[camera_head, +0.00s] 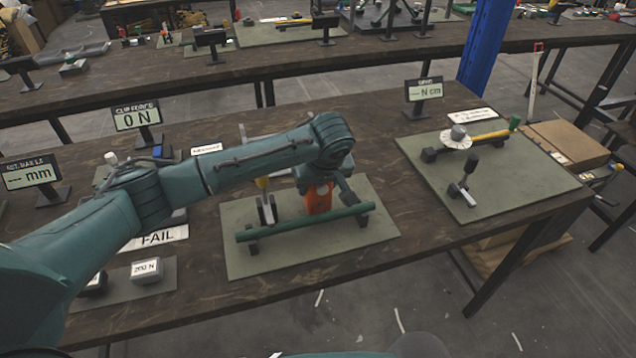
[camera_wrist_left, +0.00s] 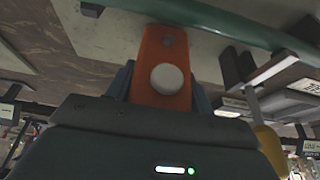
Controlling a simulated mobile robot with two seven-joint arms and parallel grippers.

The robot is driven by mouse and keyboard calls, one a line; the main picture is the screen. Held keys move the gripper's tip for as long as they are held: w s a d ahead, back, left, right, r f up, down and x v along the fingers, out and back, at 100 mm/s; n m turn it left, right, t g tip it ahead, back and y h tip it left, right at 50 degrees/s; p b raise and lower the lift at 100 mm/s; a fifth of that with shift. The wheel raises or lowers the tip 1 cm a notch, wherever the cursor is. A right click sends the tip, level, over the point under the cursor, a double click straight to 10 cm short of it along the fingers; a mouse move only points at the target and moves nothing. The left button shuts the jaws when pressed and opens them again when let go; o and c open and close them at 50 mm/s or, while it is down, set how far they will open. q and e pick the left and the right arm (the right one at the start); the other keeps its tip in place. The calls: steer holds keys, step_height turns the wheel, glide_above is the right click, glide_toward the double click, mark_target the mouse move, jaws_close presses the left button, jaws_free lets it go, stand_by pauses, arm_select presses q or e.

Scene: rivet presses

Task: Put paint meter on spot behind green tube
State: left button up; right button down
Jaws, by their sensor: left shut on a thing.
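The green tube (camera_head: 305,222) lies across two dark supports at the front of a grey-green mat (camera_head: 240,265). It also runs along the top of the left wrist view (camera_wrist_left: 225,22). The paint meter, an orange block (camera_head: 318,197), stands just behind the tube in the head view. In the left wrist view the orange meter (camera_wrist_left: 165,60) shows a round white face. My left gripper (camera_head: 322,178) comes down from above and is shut on the meter. Whether the meter touches the mat is hard to tell. My right gripper is not in view.
A second mat (camera_head: 520,185) at right holds a white disc (camera_head: 456,138) and a dark stand (camera_head: 464,185). Displays reading N (camera_head: 137,116) and mm (camera_head: 31,172) stand at left. A 200 N block (camera_head: 146,270) sits front left.

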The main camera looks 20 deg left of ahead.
arm_select(q)
steer(key=shift+f, duration=0.15)
steer(key=o, duration=1)
steer(key=shift+o, duration=0.2)
steer(key=v, duration=1.2)
steer(key=shift+d, duration=0.1)
